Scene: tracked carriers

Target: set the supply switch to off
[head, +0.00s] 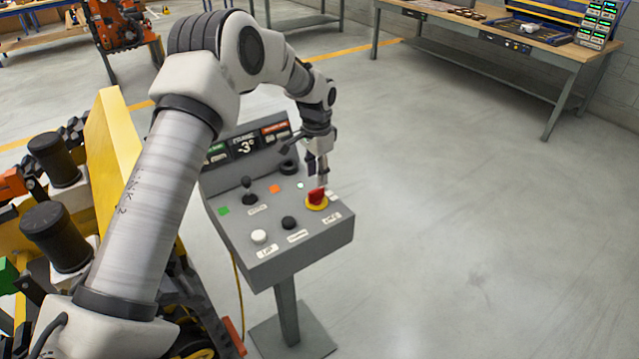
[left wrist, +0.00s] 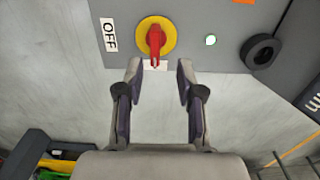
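The supply switch (head: 317,198) is a red handle on a yellow disc at the right side of a grey control panel (head: 285,236). In the left wrist view the switch (left wrist: 155,38) has its handle pointing down the picture, towards my gripper. A white OFF label (left wrist: 110,35) is to the left of the disc; another label below the handle is mostly hidden. My left gripper (left wrist: 160,70) is open, its fingertips either side of the handle's lower end and apart from it. In the head view the left gripper (head: 318,176) is right above the switch. My right gripper is not in view.
The panel also carries a black joystick (head: 249,190), a white button (head: 259,236), a black knob (head: 289,223) and a display (head: 246,146). Yellow-and-black machinery (head: 105,165) stands left. A workbench (head: 490,40) is at the back right. The floor between is clear.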

